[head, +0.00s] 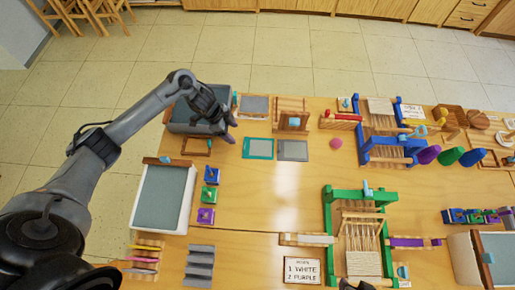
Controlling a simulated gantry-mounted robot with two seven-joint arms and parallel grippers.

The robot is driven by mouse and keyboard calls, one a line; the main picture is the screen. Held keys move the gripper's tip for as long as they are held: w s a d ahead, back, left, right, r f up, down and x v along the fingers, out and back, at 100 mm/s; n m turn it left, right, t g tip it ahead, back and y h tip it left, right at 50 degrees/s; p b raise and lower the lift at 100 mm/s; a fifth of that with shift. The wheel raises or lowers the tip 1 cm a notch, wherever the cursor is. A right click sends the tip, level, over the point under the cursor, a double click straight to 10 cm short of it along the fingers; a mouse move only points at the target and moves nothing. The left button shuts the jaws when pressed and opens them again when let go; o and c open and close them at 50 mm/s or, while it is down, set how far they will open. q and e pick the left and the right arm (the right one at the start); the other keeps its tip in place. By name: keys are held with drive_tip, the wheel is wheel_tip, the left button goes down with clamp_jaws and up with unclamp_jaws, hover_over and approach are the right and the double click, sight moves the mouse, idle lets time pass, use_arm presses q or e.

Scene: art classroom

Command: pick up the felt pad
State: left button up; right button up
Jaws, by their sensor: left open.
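Several flat grey pieces that could be the felt pad lie on the wooden table. A plain grey rectangle (293,151) lies right of a teal-framed grey panel (258,148). Another grey rectangle (254,105) lies farther back. I cannot tell for sure which one is the felt pad. My left gripper (228,134) is open above the grey bin's near right side, left of the teal-framed panel. I see nothing between its fingers, and it is apart from the flat grey pieces.
A grey bin (188,127) stands under my left arm. A white-sided tray (184,208) and small coloured blocks (208,195) are nearer. A green loom (330,215) and a blue loom (364,149) stand to the right. The table's middle is clear.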

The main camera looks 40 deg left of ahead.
sight(258, 146)
use_arm(q)
drive_tip(key=x, duration=0.4)
drive_tip(key=shift+d+f+b, duration=0.1)
drive_tip(key=shift+f+b, duration=0.1)
drive_tip(key=shift+b, duration=0.1)
drive_tip(key=shift+b+x, duration=0.55)
drive_tip(key=shift+x, duration=2)
drive_tip(key=shift+s, duration=0.1)
drive_tip(key=c, duration=1.1)
